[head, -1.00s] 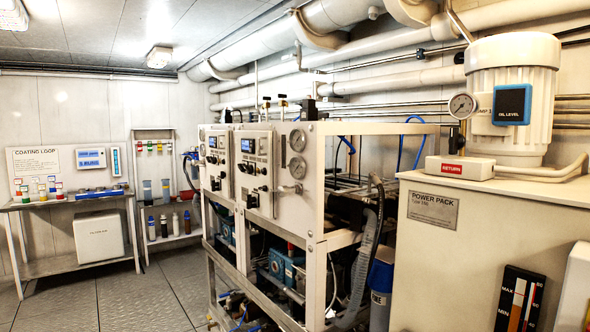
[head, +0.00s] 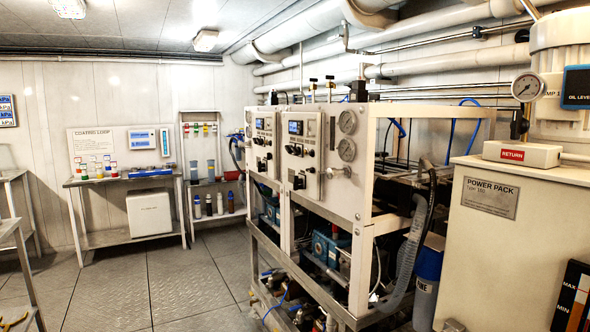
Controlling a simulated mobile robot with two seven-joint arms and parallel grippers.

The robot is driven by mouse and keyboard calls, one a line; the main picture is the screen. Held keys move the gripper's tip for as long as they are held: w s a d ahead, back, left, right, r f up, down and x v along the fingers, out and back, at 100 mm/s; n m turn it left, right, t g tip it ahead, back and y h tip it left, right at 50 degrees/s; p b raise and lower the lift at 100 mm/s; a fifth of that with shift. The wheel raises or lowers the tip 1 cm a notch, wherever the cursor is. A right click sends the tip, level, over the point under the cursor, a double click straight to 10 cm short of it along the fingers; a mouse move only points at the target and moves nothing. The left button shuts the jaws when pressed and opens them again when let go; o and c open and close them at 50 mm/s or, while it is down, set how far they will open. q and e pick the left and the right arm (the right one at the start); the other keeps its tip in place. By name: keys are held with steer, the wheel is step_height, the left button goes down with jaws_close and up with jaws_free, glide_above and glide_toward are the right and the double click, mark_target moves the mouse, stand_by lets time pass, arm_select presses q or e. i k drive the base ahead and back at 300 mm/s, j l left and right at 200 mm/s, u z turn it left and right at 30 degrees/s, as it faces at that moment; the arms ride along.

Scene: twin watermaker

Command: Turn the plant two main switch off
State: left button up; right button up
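The twin watermaker frame (head: 375,112) stands right of the middle, with two control panels on its front. The farther control panel (head: 261,143) has a similar display (head: 260,124) and knobs. The panel lettering is too small to read, so I cannot tell which panel is plant two or which knob is its main switch, nor its position. Neither of my grippers is in view.
A beige power pack cabinet (head: 480,250) stands at the near right. A bench (head: 115,238) and a small shelf rack (head: 215,183) line the far wall. Another bench edge (head: 18,245) shows at the left. The chequered floor (head: 150,285) in front of the watermaker is clear.

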mark_target(296, 181)
steer(key=i+j, duration=0.3)
steer(key=i, duration=0.25)
steer(key=i+j+z, duration=0.15)
steer(key=i+j, duration=0.15)
steer(key=i, duration=0.3)
steer(key=i+j, duration=0.4)
steer(key=i, duration=0.15)
steer(key=l+z, duration=0.05)
